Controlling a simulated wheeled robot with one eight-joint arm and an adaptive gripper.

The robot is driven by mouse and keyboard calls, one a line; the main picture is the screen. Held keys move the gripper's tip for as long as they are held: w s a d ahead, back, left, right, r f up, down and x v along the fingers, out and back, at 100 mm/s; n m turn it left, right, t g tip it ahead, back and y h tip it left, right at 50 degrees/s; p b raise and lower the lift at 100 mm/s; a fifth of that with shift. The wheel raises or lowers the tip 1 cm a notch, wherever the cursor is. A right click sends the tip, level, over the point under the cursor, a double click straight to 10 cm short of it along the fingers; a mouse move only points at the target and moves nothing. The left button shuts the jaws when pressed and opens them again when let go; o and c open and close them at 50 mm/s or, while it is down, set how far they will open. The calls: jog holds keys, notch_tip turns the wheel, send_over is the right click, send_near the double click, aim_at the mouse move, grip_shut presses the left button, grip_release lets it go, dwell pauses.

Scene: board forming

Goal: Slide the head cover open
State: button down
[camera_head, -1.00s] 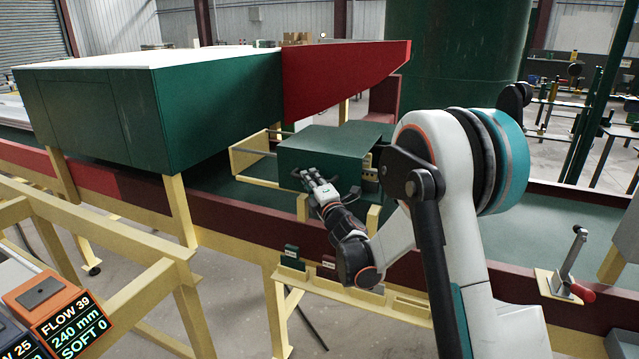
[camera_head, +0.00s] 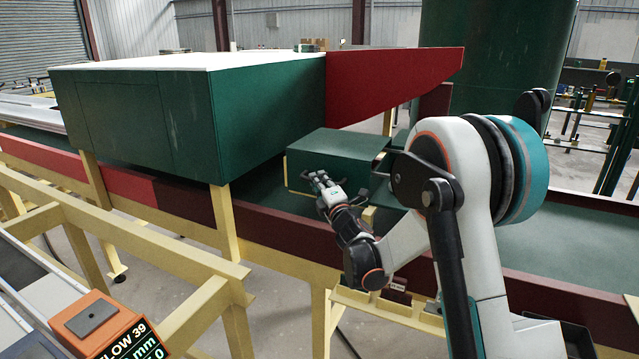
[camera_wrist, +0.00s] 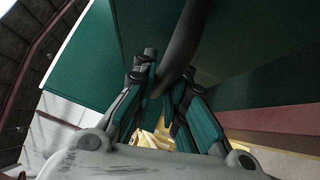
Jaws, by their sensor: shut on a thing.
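The head cover (camera_head: 335,158) is a dark green box on the machine bed, right of the big green housing. A yellow frame (camera_head: 287,175) shows at its left end. My gripper (camera_head: 320,182) is at the cover's front face. In the wrist view, the teal-padded fingers of my gripper (camera_wrist: 168,80) close around a dark curved handle (camera_wrist: 190,40) on the green cover (camera_wrist: 235,45). The handle's far end is hidden between the fingers.
The big green housing (camera_head: 200,120) with its red sloped panel (camera_head: 390,85) stands left of and behind the cover. A dark red rail (camera_head: 280,230) runs along the front of the bed. The green bed (camera_head: 560,225) is clear at right.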

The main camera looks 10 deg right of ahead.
jog(key=c, duration=1.6)
grip_release()
jog(key=shift+a, duration=0.1)
jog(key=v, duration=1.2)
